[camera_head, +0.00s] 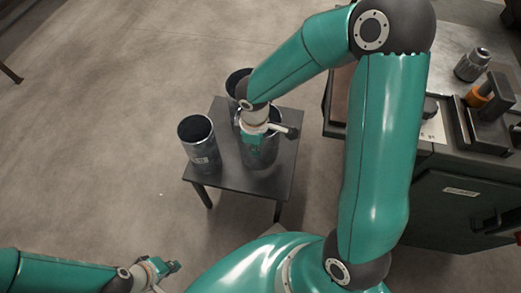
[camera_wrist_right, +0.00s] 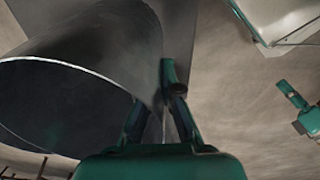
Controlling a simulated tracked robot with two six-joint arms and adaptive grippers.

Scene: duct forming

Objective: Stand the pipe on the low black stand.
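The low black stand (camera_head: 228,179) is a small dark table in the middle of the head view. The pipe (camera_head: 270,155), a dark grey metal tube, is upright at the stand's right side. Whether its hidden bottom touches the stand, I cannot tell. My right gripper (camera_head: 254,142) comes down over its rim. In the right wrist view, the fingers (camera_wrist_right: 168,88) close on the pipe's wall (camera_wrist_right: 90,95), with the open mouth to the left. My left gripper (camera_head: 170,267) is empty at the bottom left, far from the stand; its finger opening is too small to read.
Another similar pipe (camera_head: 200,143) stands at the stand's left edge, and one more (camera_head: 236,82) at its back, partly hidden by my right arm. A workbench (camera_head: 450,155) with a vise-like tool (camera_head: 488,110) is at the right. The floor left of the stand is clear.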

